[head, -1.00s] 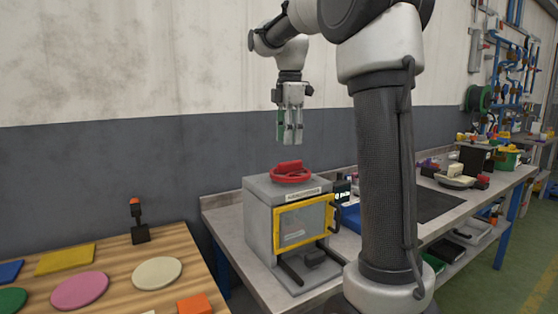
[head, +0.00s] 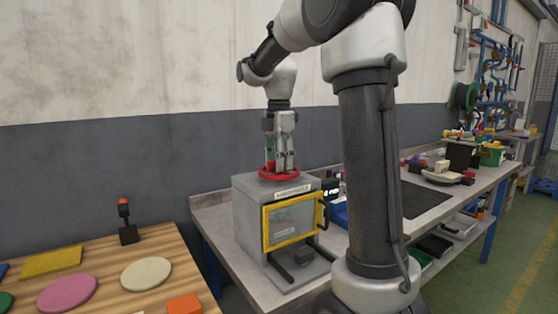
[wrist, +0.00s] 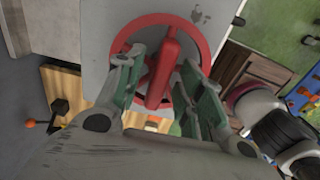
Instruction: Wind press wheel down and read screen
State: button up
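The press is a grey box (head: 247,222) with a yellow-framed window (head: 266,234) on its front and a label above it. A red wheel (head: 264,173) lies flat on its top. In the wrist view the wheel's ring (wrist: 127,34) and raised red crossbar handle (wrist: 160,66) show from above. My gripper (head: 279,168) points down at the wheel. Its fingers (wrist: 160,85) are spread on either side of the handle, with gaps showing; contact cannot be told. A small dark screen with light characters (head: 331,189) stands right of the press, too small to read.
The press stands on a grey bench (head: 215,218) against the wall. A wooden table (head: 150,248) with coloured discs and a small orange-topped post (head: 126,222) is at left. A blue item (head: 340,214) lies right of the press, partly behind my arm.

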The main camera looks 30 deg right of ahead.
jog(key=shift+c, duration=0.5)
grip_shut()
